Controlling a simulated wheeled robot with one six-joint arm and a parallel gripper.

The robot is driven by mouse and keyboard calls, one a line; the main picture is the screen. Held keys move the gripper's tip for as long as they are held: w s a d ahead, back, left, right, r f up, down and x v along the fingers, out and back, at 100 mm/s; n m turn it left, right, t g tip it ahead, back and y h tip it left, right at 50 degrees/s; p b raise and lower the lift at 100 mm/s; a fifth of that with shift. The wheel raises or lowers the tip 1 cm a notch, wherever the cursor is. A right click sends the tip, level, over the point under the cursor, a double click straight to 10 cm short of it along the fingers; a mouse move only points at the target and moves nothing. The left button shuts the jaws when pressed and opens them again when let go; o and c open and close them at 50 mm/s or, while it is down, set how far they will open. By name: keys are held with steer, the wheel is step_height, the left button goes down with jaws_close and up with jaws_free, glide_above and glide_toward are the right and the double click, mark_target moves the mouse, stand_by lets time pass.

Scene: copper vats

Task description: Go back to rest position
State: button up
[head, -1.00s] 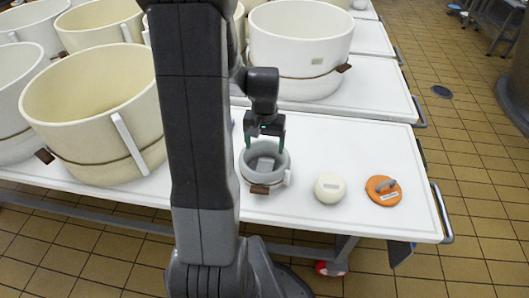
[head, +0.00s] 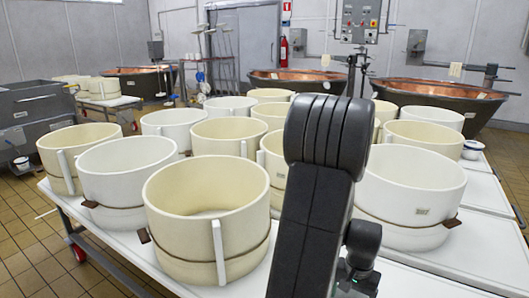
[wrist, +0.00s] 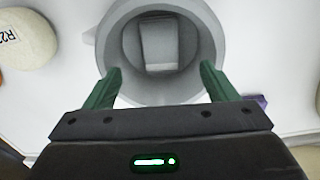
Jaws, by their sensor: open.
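My gripper (wrist: 160,76) is open in the wrist view, its two green fingers apart with nothing between their tips. A round grey pot (wrist: 112,45) lies just beyond the fingers, and the fingertips overlap its near rim in the picture. I cannot tell whether they touch it. A pale grey block-like shape (wrist: 160,42) shows inside the pot. In the head view only part of my wrist shows at the lower right; my fingers and the pot are out of that view.
A white round piece marked "R2" (wrist: 28,38) lies left of the pot. Large cream tubs (head: 207,200) and white tubs (head: 410,185) crowd the white table (head: 440,278) around my arm. Copper vats (head: 300,75) stand behind.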

step_height(320, 180, down, 9)
steer(key=shift+f+b, duration=0.1)
steer(key=shift+b, duration=0.9)
steer(key=shift+r, duration=0.25)
step_height(320, 180, up, 14)
steer(key=f+p, duration=0.1)
steer(key=p, duration=0.3)
step_height(320, 180, down, 13)
steer(key=b, duration=0.4)
steer(key=shift+r+p, duration=0.3)
steer(key=shift+p, duration=0.2)
step_height(320, 180, up, 8)
steer(key=p, duration=0.6)
steer(key=shift+r, duration=0.25)
